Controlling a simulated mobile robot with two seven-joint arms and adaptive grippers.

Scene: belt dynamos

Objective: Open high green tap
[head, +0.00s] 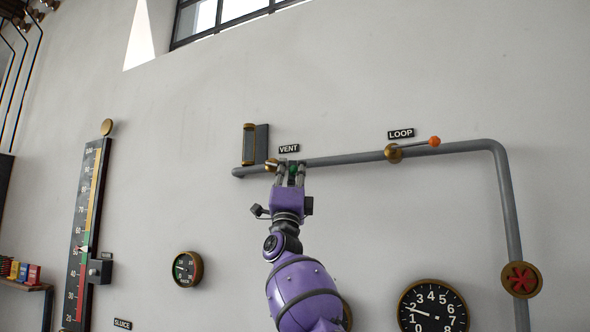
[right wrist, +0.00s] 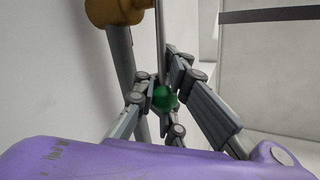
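The green tap is on the wall pipe under the VENT sign. In the head view, its brass body (head: 271,165) sits near the pipe's left end and its green knob (head: 293,169) lies just to the right. My right gripper (head: 291,169) reaches up from below, with its fingers on either side of the knob. In the right wrist view, the green knob (right wrist: 164,98) is between the close-set fingers, which appear to touch it, at the end of a thin grey rod (right wrist: 160,45). The brass body (right wrist: 116,10) is at the upper left. My left gripper is not in view.
A second tap with an orange knob (head: 434,141) sits farther right on the pipe (head: 350,159), under the LOOP sign (head: 400,134). A brass-framed sight glass (head: 249,144) stands just left of VENT. A red wheel (head: 521,279) is low on the right. The wall above is clear.

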